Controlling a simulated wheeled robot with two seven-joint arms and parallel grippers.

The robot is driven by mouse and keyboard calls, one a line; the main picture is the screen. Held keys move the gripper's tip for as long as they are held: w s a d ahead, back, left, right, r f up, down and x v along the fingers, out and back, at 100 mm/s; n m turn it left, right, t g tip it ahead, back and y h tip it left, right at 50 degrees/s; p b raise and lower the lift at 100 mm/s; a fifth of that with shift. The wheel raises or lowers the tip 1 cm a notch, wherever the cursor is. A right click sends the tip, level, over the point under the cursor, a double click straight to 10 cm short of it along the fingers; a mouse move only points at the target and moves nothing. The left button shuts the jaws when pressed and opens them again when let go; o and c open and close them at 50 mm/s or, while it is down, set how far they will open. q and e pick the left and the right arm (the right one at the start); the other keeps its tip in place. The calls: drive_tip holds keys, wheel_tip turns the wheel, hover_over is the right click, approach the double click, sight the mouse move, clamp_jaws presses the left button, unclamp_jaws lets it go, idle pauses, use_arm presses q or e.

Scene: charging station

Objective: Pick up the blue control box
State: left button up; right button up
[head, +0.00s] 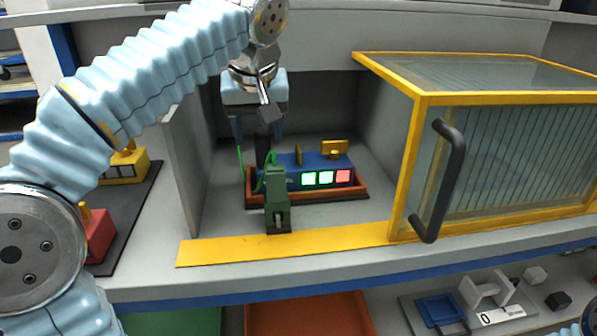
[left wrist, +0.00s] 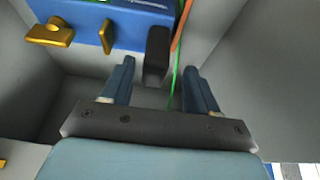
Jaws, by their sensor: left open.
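The blue control box (head: 312,166) sits in an orange-red tray (head: 352,193) inside a grey bay. Its front has two green lit squares and one red one, and gold parts stand on top. My left gripper (head: 257,134) is open, pointing down over the box's left end. In the left wrist view the box (left wrist: 143,32) is at the top, past the fingertips. A black upright part (left wrist: 157,55) shows between the open fingers of my left gripper (left wrist: 160,68), and I cannot tell whether they touch it.
A green connector block (head: 277,198) with a green cable stands before the box. Grey walls enclose the bay. A yellow strip (head: 290,244) edges its front. The yellow-framed glass door (head: 500,150) with a black handle is at right. A dark mat (head: 135,205) lies left.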

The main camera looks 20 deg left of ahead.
use_arm(q)
drive_tip(key=x, duration=0.4)
drive_tip(key=shift+w+d+f+b, duration=0.1)
drive_tip(key=shift+w+f+b, duration=0.2)
drive_tip(key=shift+w+b, duration=0.05)
drive_tip(key=shift+c, duration=0.2)
clamp_jaws()
